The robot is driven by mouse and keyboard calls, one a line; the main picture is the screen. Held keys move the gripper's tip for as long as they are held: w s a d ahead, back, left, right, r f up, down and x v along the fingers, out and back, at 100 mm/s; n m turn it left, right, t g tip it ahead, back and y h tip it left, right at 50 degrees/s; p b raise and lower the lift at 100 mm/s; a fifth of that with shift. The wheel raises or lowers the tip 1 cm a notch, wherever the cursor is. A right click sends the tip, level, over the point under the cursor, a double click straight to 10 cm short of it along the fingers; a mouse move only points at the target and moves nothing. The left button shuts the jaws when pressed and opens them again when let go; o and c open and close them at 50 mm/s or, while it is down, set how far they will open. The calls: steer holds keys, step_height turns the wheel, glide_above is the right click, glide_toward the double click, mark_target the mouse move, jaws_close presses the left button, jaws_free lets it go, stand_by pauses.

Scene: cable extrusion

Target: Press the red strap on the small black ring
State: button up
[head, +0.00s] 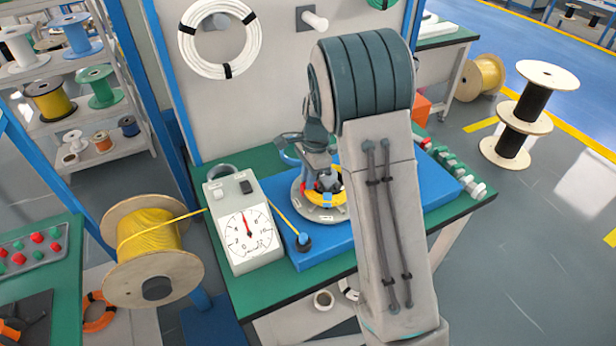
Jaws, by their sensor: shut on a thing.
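My gripper (325,180) is low over a round grey turntable (327,214) on the blue board. Its fingertips are small here and partly covered by my own arm. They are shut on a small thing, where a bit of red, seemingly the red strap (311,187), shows. A yellow cable ring (339,200) lies on the turntable around a dark centre under the fingers. The small black ring cannot be clearly made out there. Whether the strap touches it cannot be told.
A white dial box (238,230) stands left of the blue board (325,255). Yellow cable runs from a wooden spool (152,240) past the box, and a yellow length slopes to a dark roller (303,242). Several small fittings (450,170) line the green bench's right edge.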

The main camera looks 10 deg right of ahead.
steer(key=shift+f, duration=0.6)
stand_by(1.0)
steer(key=o, duration=0.9)
steer(key=shift+c, duration=0.2)
steer(key=shift+r+p, duration=2.85)
steer(key=shift+r, duration=1.2)
